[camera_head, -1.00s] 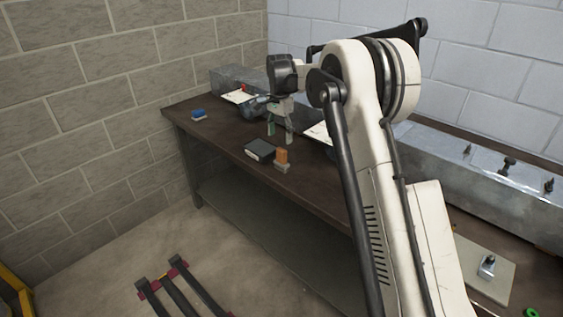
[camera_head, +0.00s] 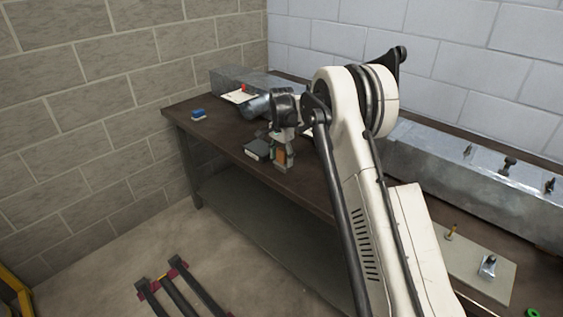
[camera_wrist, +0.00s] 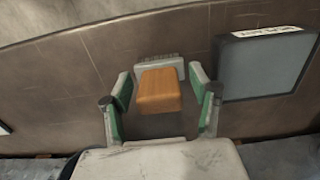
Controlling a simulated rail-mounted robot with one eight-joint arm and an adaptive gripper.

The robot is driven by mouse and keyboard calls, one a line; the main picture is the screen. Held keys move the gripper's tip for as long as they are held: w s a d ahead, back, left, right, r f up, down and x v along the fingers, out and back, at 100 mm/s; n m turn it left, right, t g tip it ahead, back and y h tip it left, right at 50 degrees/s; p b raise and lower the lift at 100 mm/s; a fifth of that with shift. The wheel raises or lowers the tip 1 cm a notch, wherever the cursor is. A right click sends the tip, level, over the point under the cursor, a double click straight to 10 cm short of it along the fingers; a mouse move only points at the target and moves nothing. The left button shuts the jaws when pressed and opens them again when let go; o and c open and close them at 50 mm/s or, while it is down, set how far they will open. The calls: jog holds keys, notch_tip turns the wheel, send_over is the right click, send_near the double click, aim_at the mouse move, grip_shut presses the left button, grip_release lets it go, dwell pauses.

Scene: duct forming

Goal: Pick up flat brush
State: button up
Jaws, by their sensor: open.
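The flat brush has an orange-brown wooden block handle (camera_wrist: 159,90) and a grey base (camera_wrist: 160,63). It stands near the front edge of the dark workbench, and its handle also shows in the head view (camera_head: 280,155). My gripper (camera_wrist: 160,84) is open, with one green-padded finger on each side of the handle. A gap shows between each finger and the wood, so the fingers do not appear to grip it. In the head view my gripper (camera_head: 281,150) partly hides the brush.
A dark flat box (camera_wrist: 264,66) lies close beside the brush; it also shows in the head view (camera_head: 257,149). A blue block (camera_head: 198,113) sits at the bench's left end. Metal ducting (camera_head: 480,185) runs along the wall. The bench front edge is close to the brush.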

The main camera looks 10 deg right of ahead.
aim_at(279, 164)
jog(key=c, duration=1.4)
jog(key=shift+o, duration=0.2)
jog(key=shift+r, duration=0.55)
jog(key=r, duration=0.2)
jog(key=a+r, duration=0.1)
jog(key=shift+s+a+r, duration=0.1)
jog(key=shift+s+r, duration=0.3)
jog(key=s+a+r, duration=0.5)
jog(key=a+r, duration=0.1)
jog(key=a, duration=0.2)
jog(key=shift+s+a, duration=0.3)
jog(key=o, duration=0.8)
jog(key=shift+c, duration=0.2)
jog(key=c, duration=0.5)
